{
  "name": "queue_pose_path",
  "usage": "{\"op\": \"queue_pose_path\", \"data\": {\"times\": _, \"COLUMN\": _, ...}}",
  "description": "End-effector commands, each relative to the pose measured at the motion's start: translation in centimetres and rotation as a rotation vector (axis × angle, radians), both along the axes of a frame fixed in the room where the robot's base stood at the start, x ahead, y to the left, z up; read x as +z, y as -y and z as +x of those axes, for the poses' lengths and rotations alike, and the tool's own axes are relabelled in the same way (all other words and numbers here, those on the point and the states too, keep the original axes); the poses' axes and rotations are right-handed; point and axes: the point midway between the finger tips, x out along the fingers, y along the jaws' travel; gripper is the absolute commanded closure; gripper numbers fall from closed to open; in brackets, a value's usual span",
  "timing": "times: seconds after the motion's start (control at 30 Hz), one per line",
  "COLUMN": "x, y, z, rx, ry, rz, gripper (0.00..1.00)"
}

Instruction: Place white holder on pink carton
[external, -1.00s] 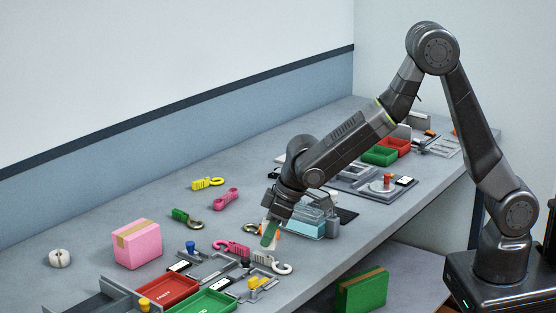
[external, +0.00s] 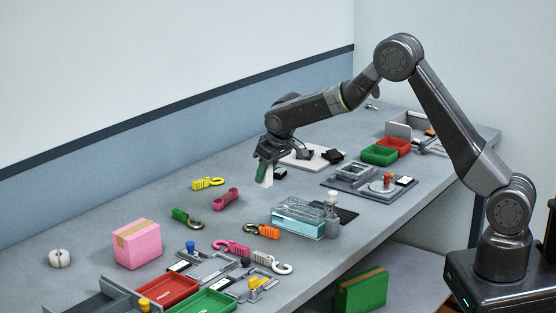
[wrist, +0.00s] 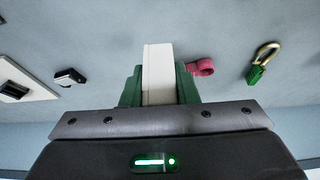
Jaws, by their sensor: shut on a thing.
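My gripper (external: 265,172) is shut on a white block-like piece, the white holder (external: 266,181), and holds it above the table near the back. In the wrist view the white holder (wrist: 158,70) stands between the green fingertips (wrist: 159,86). The pink carton (external: 137,244) sits on the table at the left front, with a tan tape strip over its top. It is well to the left of my gripper, and nothing lies on its top. The carton does not show in the wrist view.
A clear blue box (external: 299,217) stands to the right. Red (external: 168,290) and green trays (external: 208,304) are at the front. The table around the carton's back is clear.

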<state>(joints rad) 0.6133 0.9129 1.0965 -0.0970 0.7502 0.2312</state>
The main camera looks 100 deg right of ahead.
Motion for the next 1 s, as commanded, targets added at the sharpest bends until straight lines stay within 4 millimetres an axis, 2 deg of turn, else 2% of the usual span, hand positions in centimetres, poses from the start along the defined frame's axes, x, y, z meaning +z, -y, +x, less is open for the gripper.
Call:
{"op": "queue_pose_path", "data": {"times": 0.1, "x": -1.9, "y": -0.1, "z": 0.0, "rx": 0.001, "ry": -0.002, "rz": 0.001, "gripper": 0.98}}
{"op": "queue_pose_path", "data": {"times": 0.27, "x": -3.1, "y": -0.1, "z": 0.0, "rx": 0.001, "ry": 0.0, "rz": 0.0, "gripper": 0.98}}
{"op": "queue_pose_path", "data": {"times": 0.5, "x": -6.2, "y": -0.1, "z": 0.0, "rx": 0.001, "ry": -0.001, "rz": 0.0, "gripper": 0.98}}
{"op": "queue_pose_path", "data": {"times": 0.9, "x": -7.1, "y": -0.1, "z": 0.1, "rx": 0.001, "ry": 0.003, "rz": -0.002, "gripper": 0.98}}
{"op": "queue_pose_path", "data": {"times": 0.93, "x": -7.0, "y": -0.1, "z": 0.1, "rx": 0.001, "ry": 0.002, "rz": -0.001, "gripper": 0.69}}
{"op": "queue_pose_path", "data": {"times": 1.0, "x": -6.9, "y": -0.1, "z": 0.1, "rx": 0.001, "ry": 0.002, "rz": -0.001, "gripper": 0.55}}
